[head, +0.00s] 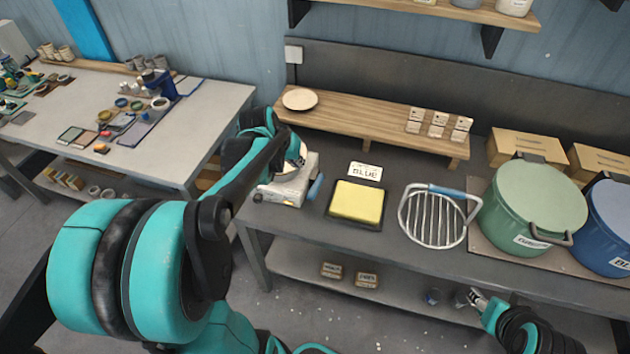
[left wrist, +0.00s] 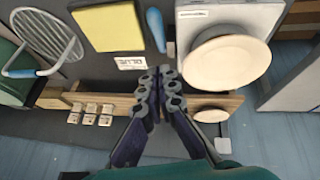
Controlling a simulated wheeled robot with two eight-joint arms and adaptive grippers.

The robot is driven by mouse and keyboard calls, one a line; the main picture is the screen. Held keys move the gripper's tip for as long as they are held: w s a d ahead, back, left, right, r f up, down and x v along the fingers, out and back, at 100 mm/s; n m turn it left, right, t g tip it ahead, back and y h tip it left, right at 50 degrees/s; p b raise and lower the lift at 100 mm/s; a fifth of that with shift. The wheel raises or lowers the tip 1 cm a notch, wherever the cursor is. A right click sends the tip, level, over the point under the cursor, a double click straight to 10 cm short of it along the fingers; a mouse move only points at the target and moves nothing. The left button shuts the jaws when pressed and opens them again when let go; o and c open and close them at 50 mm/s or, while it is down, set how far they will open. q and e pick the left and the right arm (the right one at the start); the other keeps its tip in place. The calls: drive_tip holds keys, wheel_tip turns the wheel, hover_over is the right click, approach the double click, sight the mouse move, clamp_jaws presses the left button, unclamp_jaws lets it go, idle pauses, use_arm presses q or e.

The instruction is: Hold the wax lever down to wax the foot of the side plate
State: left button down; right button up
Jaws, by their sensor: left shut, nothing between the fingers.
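The wax device is a pale grey-white box (head: 290,188) on the dark bench; it also shows in the left wrist view (left wrist: 235,14). Its blue lever handle (head: 316,187) sticks out at its right side; the handle also shows in the left wrist view (left wrist: 156,29). A round cream plate (left wrist: 227,60) sits at the device, partly behind my arm in the head view. My left gripper (left wrist: 159,78) is shut and empty, apart from the plate and the handle. My right gripper (head: 476,298) is low at the bench's front right; its fingers are too small to judge.
A yellow pad (head: 357,201) in a black tray, a wire rack (head: 433,217) and a green pot (head: 530,207) stand to the right. Another plate (head: 299,99) lies on the wooden shelf (head: 375,132) behind, near a "BLUE" card (head: 366,171).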

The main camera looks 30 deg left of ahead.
use_arm(q)
drive_tip(key=shift+d, duration=0.1)
drive_tip(key=shift+f, duration=0.1)
drive_tip(key=b, duration=0.3)
hover_over(314, 188)
drive_tip(key=a, duration=0.1)
wheel_tip(314, 188, down, 9)
drive_tip(key=shift+s+d+f+b, duration=0.1)
drive_tip(key=shift+s+f+b, duration=0.25)
drive_tip(key=shift+f, duration=0.25)
drive_tip(key=shift+s+d+f+b, duration=0.1)
drive_tip(key=shift+s+f+b, duration=0.1)
drive_tip(key=shift+s+f, duration=0.3)
drive_tip(key=shift+s+d+f, duration=0.1)
drive_tip(key=shift+d+f, duration=0.05)
drive_tip(key=shift+f, duration=0.45)
